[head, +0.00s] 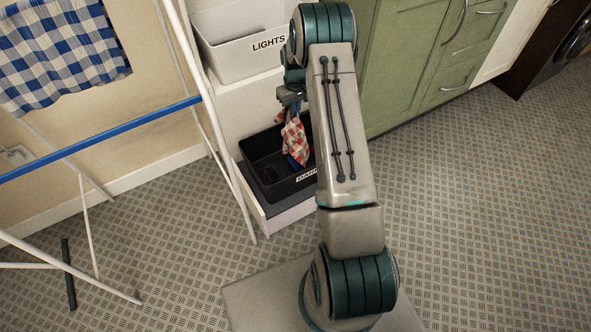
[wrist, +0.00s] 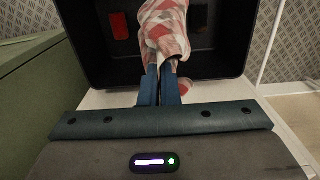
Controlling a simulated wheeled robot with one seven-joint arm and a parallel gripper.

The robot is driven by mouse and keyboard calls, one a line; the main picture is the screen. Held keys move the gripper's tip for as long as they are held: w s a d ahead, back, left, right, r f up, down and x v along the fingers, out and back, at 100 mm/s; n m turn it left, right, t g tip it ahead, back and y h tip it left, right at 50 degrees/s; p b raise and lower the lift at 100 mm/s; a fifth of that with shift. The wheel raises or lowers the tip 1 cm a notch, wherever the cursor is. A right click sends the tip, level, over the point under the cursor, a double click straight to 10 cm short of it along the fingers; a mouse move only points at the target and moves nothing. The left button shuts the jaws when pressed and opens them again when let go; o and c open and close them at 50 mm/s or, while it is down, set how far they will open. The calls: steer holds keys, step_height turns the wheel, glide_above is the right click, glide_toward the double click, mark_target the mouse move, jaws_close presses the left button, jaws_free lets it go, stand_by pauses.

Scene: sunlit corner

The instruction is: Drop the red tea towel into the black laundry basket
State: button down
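The red-and-white checked tea towel (head: 295,142) hangs from my gripper (head: 290,100) in the head view. It also shows in the wrist view (wrist: 165,28), pinched between the blue fingertips (wrist: 160,75). The black laundry basket (head: 258,158) is below, and the towel's lower part hangs over its opening. I cannot tell whether the towel touches the basket floor. In the wrist view the basket (wrist: 225,72) lies beyond the fingers. Its label is partly hidden by my arm in the head view.
A white basket marked LIGHTS (head: 235,48) stands above and behind. A drying rack (head: 95,142) with a blue checked cloth (head: 62,48) is at left. Green cabinets (head: 410,65) are at right. A small red patch (wrist: 120,25) shows inside the black basket. Floor is clear at right.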

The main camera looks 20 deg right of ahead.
step_height(320, 180, down, 14)
steer(key=b, duration=0.8)
steer(key=shift+f, duration=0.25)
steer(key=c, duration=1)
jaws_free()
step_height(320, 180, up, 12)
steer(key=p, duration=0.7)
